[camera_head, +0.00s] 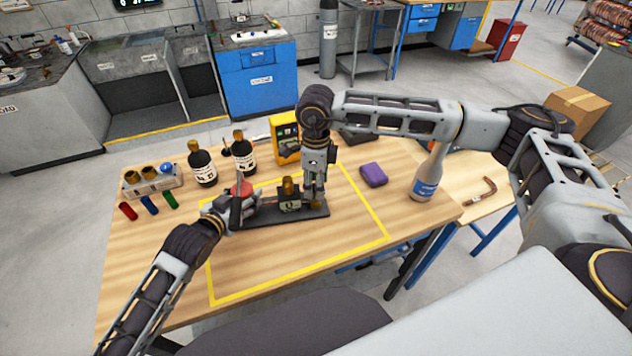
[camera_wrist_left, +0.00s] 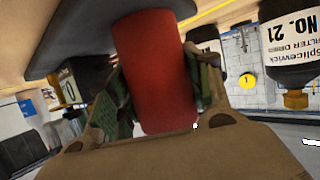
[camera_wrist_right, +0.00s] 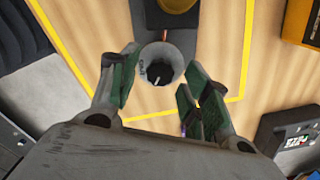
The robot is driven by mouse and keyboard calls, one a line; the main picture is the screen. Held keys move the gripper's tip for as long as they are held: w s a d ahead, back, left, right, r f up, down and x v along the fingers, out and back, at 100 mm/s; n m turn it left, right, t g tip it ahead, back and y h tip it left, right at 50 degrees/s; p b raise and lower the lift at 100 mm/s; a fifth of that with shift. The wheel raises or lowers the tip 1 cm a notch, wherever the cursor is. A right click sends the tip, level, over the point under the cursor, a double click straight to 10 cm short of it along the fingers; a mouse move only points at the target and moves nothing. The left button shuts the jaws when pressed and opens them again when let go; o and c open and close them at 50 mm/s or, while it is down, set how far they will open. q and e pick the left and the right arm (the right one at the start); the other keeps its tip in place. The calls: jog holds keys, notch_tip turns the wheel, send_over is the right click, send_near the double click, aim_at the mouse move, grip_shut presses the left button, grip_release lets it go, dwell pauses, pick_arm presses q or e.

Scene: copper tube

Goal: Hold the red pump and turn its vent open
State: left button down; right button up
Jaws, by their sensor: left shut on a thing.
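The red pump (camera_head: 241,188) is at the left end of a dark base plate (camera_head: 265,218) on the table. My left gripper (camera_head: 236,203) is shut on the pump's red body. In the left wrist view the red cylinder (camera_wrist_left: 152,75) stands between both green finger pads. My right gripper (camera_head: 316,198) points down over the right end of the plate. In the right wrist view its open fingers (camera_wrist_right: 160,85) stand on either side of a round grey fitting with a black, white-marked knob (camera_wrist_right: 158,76), apparently the vent. I see gaps between the pads and the knob.
Dark bottles (camera_head: 202,168), a yellow instrument (camera_head: 284,138) and a rack of fittings (camera_head: 152,181) stand behind the plate. A purple block (camera_head: 373,175) and a white-and-blue bottle (camera_head: 427,178) are to the right. The front of the yellow-taped area is clear.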

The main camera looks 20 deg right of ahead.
jog(key=c, duration=0.9)
jog(key=shift+n, duration=3)
jog(key=o, duration=1.1)
jog(key=shift+c, duration=0.2)
jog(key=shift+r, duration=0.15)
